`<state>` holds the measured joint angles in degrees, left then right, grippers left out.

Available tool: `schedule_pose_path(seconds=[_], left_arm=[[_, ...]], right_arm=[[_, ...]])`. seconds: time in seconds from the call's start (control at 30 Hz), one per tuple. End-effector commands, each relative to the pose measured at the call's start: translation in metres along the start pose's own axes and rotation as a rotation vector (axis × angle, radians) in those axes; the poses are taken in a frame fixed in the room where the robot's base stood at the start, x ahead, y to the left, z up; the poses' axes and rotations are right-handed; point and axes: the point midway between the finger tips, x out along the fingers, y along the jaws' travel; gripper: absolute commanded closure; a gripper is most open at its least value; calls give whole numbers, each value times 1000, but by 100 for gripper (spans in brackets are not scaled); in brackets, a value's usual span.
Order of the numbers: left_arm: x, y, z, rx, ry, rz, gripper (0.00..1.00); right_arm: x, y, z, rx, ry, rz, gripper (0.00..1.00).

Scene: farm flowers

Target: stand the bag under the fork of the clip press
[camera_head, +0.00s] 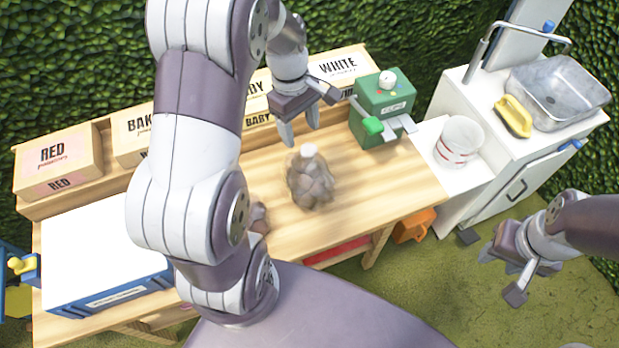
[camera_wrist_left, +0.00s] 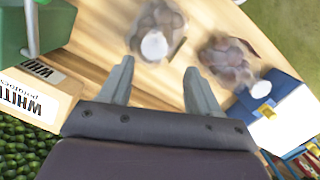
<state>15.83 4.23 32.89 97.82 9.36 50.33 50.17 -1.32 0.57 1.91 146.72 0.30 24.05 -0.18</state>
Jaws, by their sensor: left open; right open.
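A clear bag of brown potatoes (camera_head: 310,185) with a white top stands on the wooden bench in the head view. It also shows in the left wrist view (camera_wrist_left: 165,20), beyond my fingertips. A second, similar bag (camera_wrist_left: 228,58) lies beside it, mostly hidden by my arm in the head view (camera_head: 258,218). The green clip press (camera_head: 377,98) stands to the right, its pale fork (camera_head: 401,124) at the front and empty. My left gripper (camera_head: 300,128) is open and empty, above and behind the first bag. My right gripper (camera_head: 502,277) is open and empty, away from the bench at lower right.
Labelled crates (camera_head: 58,162) line the back of the bench. A blue crate with a white top (camera_head: 105,250) is at left. Bench in front of the press is clear.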

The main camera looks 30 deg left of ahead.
Motion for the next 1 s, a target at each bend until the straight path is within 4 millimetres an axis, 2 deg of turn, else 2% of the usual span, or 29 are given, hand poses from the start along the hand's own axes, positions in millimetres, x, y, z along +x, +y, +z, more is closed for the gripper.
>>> schedule_pose_path(seconds=[0.1, 0.27, 0.5, 0.77, 0.8, 0.87, 0.9, 0.97, 1.0], left_arm=[[25, 0, 1, 1, -3, -3, 38], [44, 0, 1, 2, -1, -2, 38], [86, 3, 5, 4, 0, -2, 38], [93, 4, 5, 4, 2, 1, 38], [93, 3, 5, 4, 2, 1, 44], [93, 3, 5, 4, 2, 1, 64], [93, 3, 5, 4, 2, 1, 77], [93, 3, 5, 4, 2, 1, 96], [93, 3, 5, 4, 2, 1, 100]], right_arm=[[-2, 0, -1, 0, 0, 0, 57], [-4, 0, -1, 0, 0, 0, 57], [-10, 0, -2, 0, 1, 0, 57], [-9, 0, -1, 0, 0, 0, 57], [-9, 0, -1, 0, 0, 0, 57], [-9, 0, -1, 0, 0, 0, 57], [-9, 0, -1, 0, 0, 0, 57], [-9, 0, -1, 0, 0, 0, 57], [-9, 0, -1, 0, 0, 0, 57]])
